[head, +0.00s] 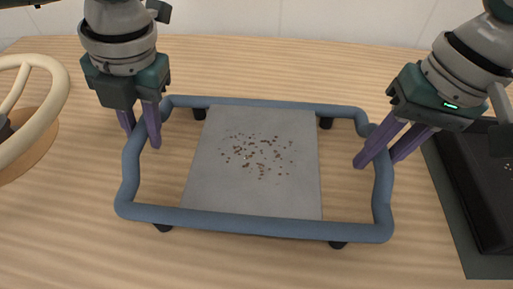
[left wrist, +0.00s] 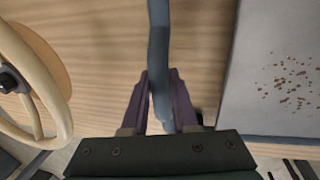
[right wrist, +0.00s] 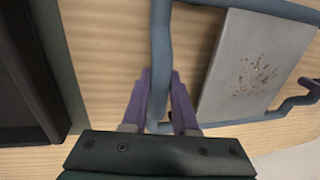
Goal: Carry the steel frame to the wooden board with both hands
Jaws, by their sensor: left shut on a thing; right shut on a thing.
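The steel frame (head: 255,225) is a blue-grey tube bent into a rounded rectangle with short black feet. My left gripper (head: 141,140) is shut on its left side tube, which also runs between the fingers in the left wrist view (left wrist: 158,60). My right gripper (head: 380,158) is shut on its right side tube, also seen in the right wrist view (right wrist: 161,50). The frame looks about level; I cannot tell whether its feet touch the surface below. No separate rectangular wooden board stands out; a round brown wooden piece (head: 40,150) shows at the far left.
A grey sheet with brown specks (head: 215,165) lies within the frame's outline. A cream spoked wheel (head: 60,95) overlaps the round brown piece. A black tray (head: 480,190) on a dark grey mat (head: 457,225) is at the right. The wood-grain tabletop (head: 280,68) is clear behind the frame.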

